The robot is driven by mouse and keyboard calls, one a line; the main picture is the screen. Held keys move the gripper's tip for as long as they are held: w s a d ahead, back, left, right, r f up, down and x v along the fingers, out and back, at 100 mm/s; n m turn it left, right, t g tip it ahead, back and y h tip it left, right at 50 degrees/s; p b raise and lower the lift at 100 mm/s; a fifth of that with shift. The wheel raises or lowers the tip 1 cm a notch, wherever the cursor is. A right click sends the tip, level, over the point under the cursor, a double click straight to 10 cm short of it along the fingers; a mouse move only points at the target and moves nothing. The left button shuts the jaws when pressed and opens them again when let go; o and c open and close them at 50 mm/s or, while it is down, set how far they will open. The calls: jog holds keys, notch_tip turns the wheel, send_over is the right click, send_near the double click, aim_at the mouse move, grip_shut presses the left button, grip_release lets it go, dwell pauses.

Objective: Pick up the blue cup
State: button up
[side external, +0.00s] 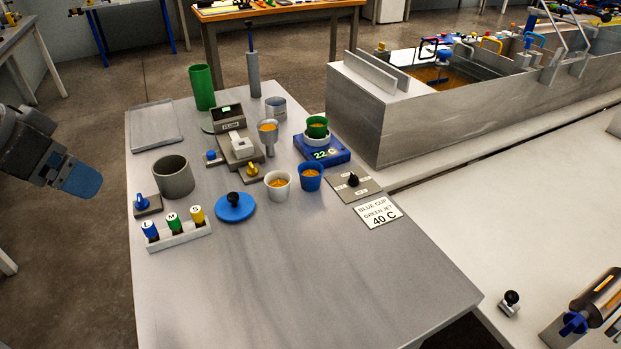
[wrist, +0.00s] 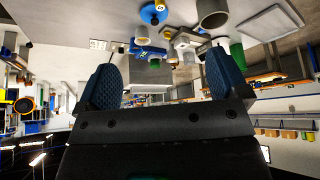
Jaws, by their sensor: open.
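The blue cup (side external: 311,178) stands upright on the grey table, with amber contents showing inside its rim. A white cup (side external: 277,185) with similar contents stands close at its left. My gripper (side external: 82,184) is at the left edge of the side view, off the table and well away from the cup. In the wrist view the gripper's two blue padded fingers (wrist: 161,72) are wide apart with nothing held between them. The wrist view is upside down and I cannot clearly pick out the blue cup there.
A green cup (side external: 317,128) sits on a blue device (side external: 322,149) reading 22 C. A knob plate (side external: 354,186) and a card (side external: 379,212) reading "BLUE CUP GREEN JET 40 C" lie right of the cup. A blue lid (side external: 235,208) lies left. The table's front is clear.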

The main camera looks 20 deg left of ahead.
jog(key=w+d+m+h, duration=0.15)
jog(key=w+d, duration=0.25)
jog(key=w, duration=0.8)
jog(key=m+h, duration=0.1)
jog(key=m, duration=0.3)
send_over(309, 174)
jog(key=s+a, duration=0.1)
jog(key=s, duration=0.4)
notch_tip(309, 174, down, 21)
jog(key=shift+s+a+r, duration=0.1)
jog(key=shift+a+r, duration=0.05)
jog(key=shift+r, duration=0.05)
jog(key=shift+d+x, duration=0.15)
jog(key=shift+x, duration=1.35)
jog(key=shift+d+x, duration=0.15)
jog(key=shift+x, duration=1.3)
jog(key=shift+c, duration=0.3)
jog(key=c, duration=0.9)
jog(key=shift+r, duration=0.1)
